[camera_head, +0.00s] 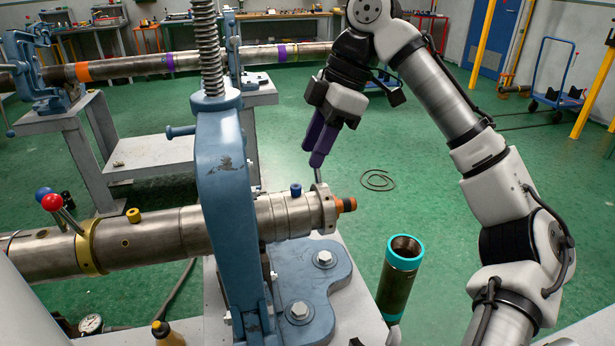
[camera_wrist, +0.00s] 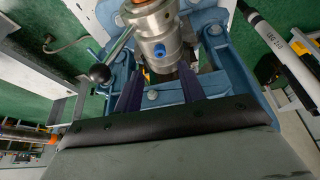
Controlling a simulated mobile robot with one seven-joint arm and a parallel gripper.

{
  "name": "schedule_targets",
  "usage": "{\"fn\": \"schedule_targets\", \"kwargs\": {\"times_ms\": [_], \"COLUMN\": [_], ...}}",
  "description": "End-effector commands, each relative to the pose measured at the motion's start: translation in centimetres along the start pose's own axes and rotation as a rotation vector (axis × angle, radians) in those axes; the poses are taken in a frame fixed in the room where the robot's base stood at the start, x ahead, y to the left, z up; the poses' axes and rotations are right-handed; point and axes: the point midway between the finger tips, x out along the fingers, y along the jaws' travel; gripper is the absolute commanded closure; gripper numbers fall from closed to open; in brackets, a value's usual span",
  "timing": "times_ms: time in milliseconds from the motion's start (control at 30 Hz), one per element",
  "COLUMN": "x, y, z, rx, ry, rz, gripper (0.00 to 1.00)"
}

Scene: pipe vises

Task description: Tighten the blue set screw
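The blue set screw (camera_head: 296,190) stands on top of the metal pipe (camera_head: 180,235), close to its collared right end. It also shows in the wrist view as a small blue knob (camera_wrist: 160,50) on the fitting, upper middle. My gripper (camera_head: 317,160) has purple fingers and hangs above the pipe's right end, up and to the right of the screw, apart from it. In the wrist view its fingers (camera_wrist: 160,70) are spread with nothing held between them. A yellow set screw (camera_head: 133,215) sits farther left on the pipe.
A blue vise (camera_head: 230,180) with a tall threaded spindle grips the pipe. A teal-rimmed tube (camera_head: 402,255) stands at right. A second long pipe (camera_head: 130,68) lies behind.

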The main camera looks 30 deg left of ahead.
Motion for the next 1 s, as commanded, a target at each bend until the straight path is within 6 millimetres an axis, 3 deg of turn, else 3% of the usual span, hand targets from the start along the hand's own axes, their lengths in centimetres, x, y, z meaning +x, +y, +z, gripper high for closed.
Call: {"fn": "schedule_targets", "kwargs": {"times_ms": [200, 400, 767, 1000], "x": [3.6, 6.0, 6.6, 6.6], "y": [0.0, 0.0, 0.0, 0.0], "z": [0.1, 0.1, 0.0, 0.0], "rx": [0.000, 0.004, 0.004, 0.004], "ry": [0.003, -0.001, 0.000, 0.000], "rz": [-0.001, 0.001, 0.003, 0.002], "gripper": [0.60, 0.60, 0.60, 0.89]}}
